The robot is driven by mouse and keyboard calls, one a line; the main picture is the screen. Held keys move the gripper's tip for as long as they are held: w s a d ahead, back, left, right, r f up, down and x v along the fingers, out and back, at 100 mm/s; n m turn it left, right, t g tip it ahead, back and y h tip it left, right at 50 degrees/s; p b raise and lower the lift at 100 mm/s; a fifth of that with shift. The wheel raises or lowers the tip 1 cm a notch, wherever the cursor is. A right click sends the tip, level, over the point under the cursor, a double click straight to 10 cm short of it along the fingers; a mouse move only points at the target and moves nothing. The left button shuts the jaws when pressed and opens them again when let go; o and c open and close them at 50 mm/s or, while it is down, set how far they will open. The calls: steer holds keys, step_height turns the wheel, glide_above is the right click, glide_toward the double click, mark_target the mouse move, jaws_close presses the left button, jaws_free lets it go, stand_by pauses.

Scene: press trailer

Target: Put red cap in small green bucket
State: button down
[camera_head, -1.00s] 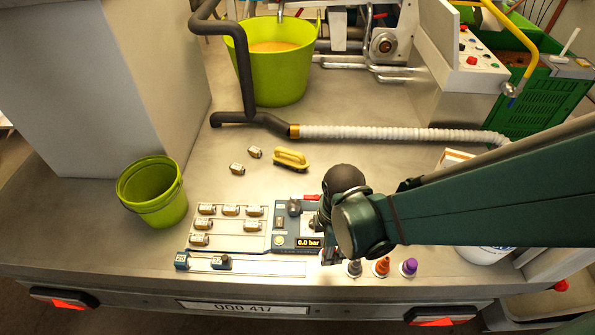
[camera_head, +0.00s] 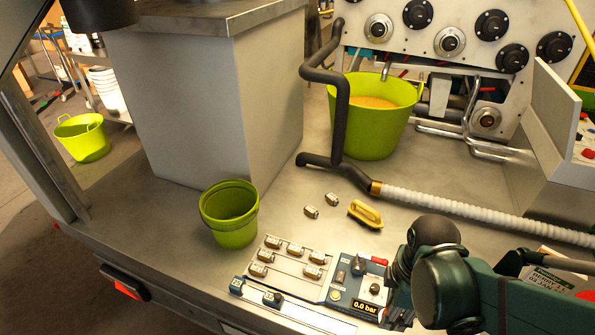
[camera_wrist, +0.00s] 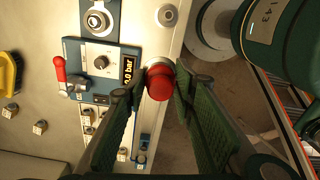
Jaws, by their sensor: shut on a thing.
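The red cap (camera_wrist: 160,82) sits between the two green fingers of my gripper (camera_wrist: 160,76) in the wrist view, and my gripper is shut on it. The small green bucket (camera_head: 232,236) stands upright on the trailer bed, left of the panel and well apart from my gripper. Its visible inside looks empty.
A large green bucket (camera_head: 362,142) with tan contents stands at the back. A yellow-handled brush (camera_head: 365,213), small metal pieces and the control panel (camera_head: 350,290) lie between. A white ribbed hose (camera_head: 480,215) runs right. Another green bucket (camera_head: 82,140) is on the floor at left.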

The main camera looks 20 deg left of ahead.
steer(key=shift+r, duration=2.8)
steer(key=shift+w+a+r, duration=0.6)
steer(key=shift+w+a, duration=0.2)
steer(key=shift+w, duration=0.15)
steer(key=w+a+r+p, duration=0.1)
steer(key=w+a+r, duration=0.1)
steer(key=w+a, duration=0.45)
steer(key=w+a+r+p, duration=0.2)
steer(key=w+a+r, duration=0.1)
steer(key=w+a, duration=0.4)
steer(key=p, duration=0.5)
glide_above(238, 211)
steer(key=s+d, duration=0.3)
steer(key=s, duration=0.1)
step_height(238, 211, down, 6)
step_height(238, 211, down, 11)
steer(key=shift+n, duration=0.4)
steer(key=shift+s+f, duration=0.1)
steer(key=shift+f, duration=0.05)
steer(key=shift+f+b, duration=0.45)
steer(key=shift+f, duration=2.55)
